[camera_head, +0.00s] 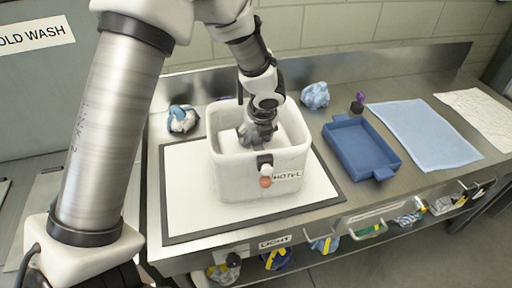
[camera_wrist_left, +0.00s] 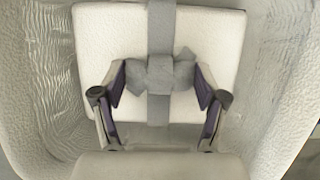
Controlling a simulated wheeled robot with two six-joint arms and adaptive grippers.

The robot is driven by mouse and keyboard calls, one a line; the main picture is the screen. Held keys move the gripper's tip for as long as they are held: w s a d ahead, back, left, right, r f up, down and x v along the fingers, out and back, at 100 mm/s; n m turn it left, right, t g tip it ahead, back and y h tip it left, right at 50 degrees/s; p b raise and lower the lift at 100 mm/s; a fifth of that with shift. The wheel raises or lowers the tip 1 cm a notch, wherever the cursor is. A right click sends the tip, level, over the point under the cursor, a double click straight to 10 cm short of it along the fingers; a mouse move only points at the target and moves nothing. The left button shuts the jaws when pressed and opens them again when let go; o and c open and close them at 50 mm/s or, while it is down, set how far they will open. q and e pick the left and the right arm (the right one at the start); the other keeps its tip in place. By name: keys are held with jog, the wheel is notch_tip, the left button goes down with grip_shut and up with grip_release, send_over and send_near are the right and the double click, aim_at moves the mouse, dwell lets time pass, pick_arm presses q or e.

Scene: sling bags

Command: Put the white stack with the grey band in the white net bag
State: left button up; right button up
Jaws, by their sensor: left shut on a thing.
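The white net bag (camera_head: 232,176) stands open on the white board, with a label and a red and black toggle on its front. Its textured walls also surround the left wrist view (camera_wrist_left: 38,85). My left gripper (camera_head: 257,142) reaches down inside it. The white stack with the grey band (camera_wrist_left: 108,35) lies below the gripper inside the bag's walls, its band knotted on top. My left gripper (camera_wrist_left: 160,80) is shut on that grey knot, one finger on each side. In the head view the stack is mostly hidden by the gripper and the front wall. My right gripper is not seen.
A blue tray (camera_head: 358,149) stands right of the bag, with a light blue cloth (camera_head: 425,134) and a white cloth (camera_head: 482,115) beyond. A pale blue bundle (camera_head: 315,96) and a blue-white bundle (camera_head: 183,119) lie behind. The dark-edged board (camera_head: 180,215) is clear at front left.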

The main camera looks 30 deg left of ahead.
pick_arm(q)
jog(key=f, duration=0.1)
jog(key=f+b, duration=0.1)
jog(key=f, duration=0.1)
jog(key=shift+s+d+f, duration=0.15)
jog(key=shift+s+f, duration=0.1)
jog(key=shift+f, duration=0.1)
jog(key=shift+w+f, duration=0.15)
jog(key=shift+w, duration=0.05)
jog(key=shift+f, duration=0.1)
jog(key=o, duration=1.8)
jog(key=shift+s, duration=0.15)
jog(key=shift+r, duration=0.6)
jog(key=p+v, duration=0.3)
jog(key=v, duration=0.8)
jog(key=shift+s+r+p, duration=0.1)
jog(key=shift+s+p, duration=0.05)
jog(key=shift+p, duration=0.15)
